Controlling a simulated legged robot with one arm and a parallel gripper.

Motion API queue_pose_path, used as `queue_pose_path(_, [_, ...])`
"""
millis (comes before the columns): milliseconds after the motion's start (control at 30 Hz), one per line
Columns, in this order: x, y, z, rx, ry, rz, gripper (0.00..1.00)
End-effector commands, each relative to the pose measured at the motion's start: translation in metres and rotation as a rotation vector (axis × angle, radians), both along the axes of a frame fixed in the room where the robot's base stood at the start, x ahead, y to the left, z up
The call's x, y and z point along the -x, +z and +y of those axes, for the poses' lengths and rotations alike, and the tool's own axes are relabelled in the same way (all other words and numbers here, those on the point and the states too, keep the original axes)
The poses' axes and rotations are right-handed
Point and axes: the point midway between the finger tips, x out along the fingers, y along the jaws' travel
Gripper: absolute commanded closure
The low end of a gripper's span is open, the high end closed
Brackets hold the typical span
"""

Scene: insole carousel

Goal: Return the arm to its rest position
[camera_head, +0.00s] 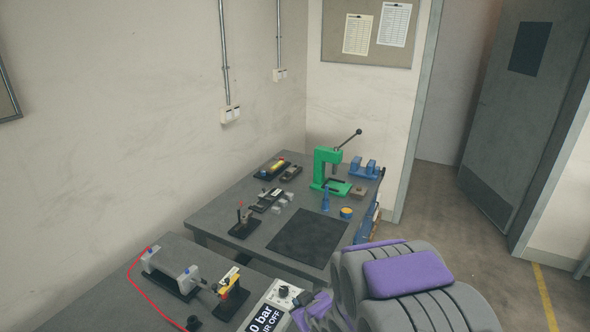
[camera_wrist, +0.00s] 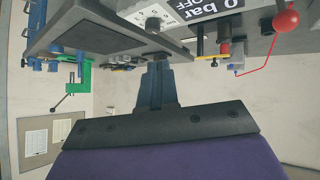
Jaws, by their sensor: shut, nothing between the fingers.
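In the wrist view my gripper (camera_wrist: 155,66) shows as two dark blue-grey fingers closed together, with nothing between them. The view is upside down, so the benches hang from the top. The fingertips point toward the bench edge near the white control box with a dial (camera_wrist: 152,18); I cannot tell the exact gap. In the head view my grey and purple arm sits folded low at the lower right. The dark gripper end appears beside the same control box (camera_head: 284,294), partly hidden by my arm.
The near bench (camera_head: 75,312) carries a clamp fixture (camera_head: 172,270) and a red hose. The far bench (camera_head: 215,215) holds a green press (camera_head: 326,170), a black mat (camera_head: 308,238), a blue cone (camera_head: 326,201) and small fixtures. Open floor (camera_head: 440,215) lies right, before a grey door (camera_head: 515,110).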

Motion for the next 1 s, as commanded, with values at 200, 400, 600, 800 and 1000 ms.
queue_pose_path(200, [0.035,0.032,-0.068,0.134,-0.194,0.169,1.00])
queue_pose_path(400, [0.095,0.060,-0.112,0.200,-0.362,0.359,1.00])
queue_pose_path(600, [0.175,0.088,-0.139,0.212,-0.501,0.575,1.00])
queue_pose_path(800, [0.268,0.114,-0.144,0.194,-0.591,0.806,1.00])
queue_pose_path(1000, [0.341,0.135,-0.133,0.170,-0.623,0.984,1.00])
